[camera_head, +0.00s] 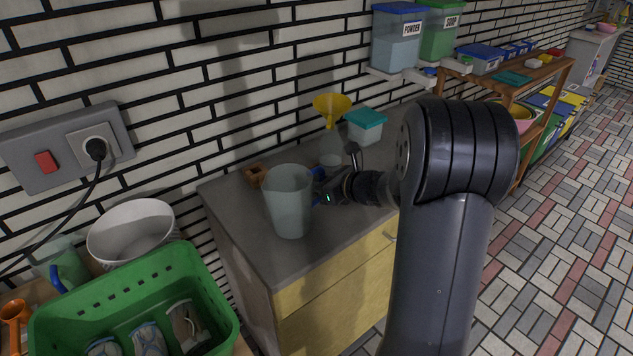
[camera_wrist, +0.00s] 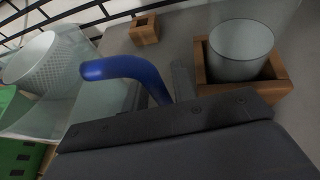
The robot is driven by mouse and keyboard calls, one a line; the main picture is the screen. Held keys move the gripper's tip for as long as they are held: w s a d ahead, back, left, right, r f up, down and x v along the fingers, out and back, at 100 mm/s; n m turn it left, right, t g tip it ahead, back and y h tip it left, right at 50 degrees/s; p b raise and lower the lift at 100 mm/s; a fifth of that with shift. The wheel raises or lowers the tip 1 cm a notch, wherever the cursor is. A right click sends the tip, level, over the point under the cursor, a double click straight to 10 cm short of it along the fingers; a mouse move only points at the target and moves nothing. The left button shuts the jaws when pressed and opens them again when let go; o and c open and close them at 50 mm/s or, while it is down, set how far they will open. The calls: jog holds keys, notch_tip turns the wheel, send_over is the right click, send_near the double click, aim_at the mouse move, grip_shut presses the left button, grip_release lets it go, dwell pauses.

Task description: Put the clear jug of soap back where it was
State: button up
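The clear jug (camera_head: 289,203) shows upright over the left part of the grey counter, with its blue handle (camera_wrist: 128,69) on the side toward my gripper. My gripper (camera_head: 323,187) is at that handle, and blue shows above and below the fingers. In the wrist view the handle runs down into my gripper, which looks shut on it; the fingertips are mostly hidden. The jug's clear wall (camera_wrist: 100,100) is left of the handle. I cannot tell whether the jug's base touches the counter.
A small wooden block (camera_head: 254,176) is behind the jug. A pale cup (camera_wrist: 240,50) sits in a wooden holder (camera_wrist: 278,82). A yellow funnel (camera_head: 331,105) and a teal-lidded tub (camera_head: 366,125) stand behind. A green basket (camera_head: 75,300) and white bowl (camera_head: 132,232) are left.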

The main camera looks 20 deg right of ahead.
jog(key=shift+o, duration=0.7)
jog(key=shift+r, duration=0.2)
jog(key=v, duration=1.2)
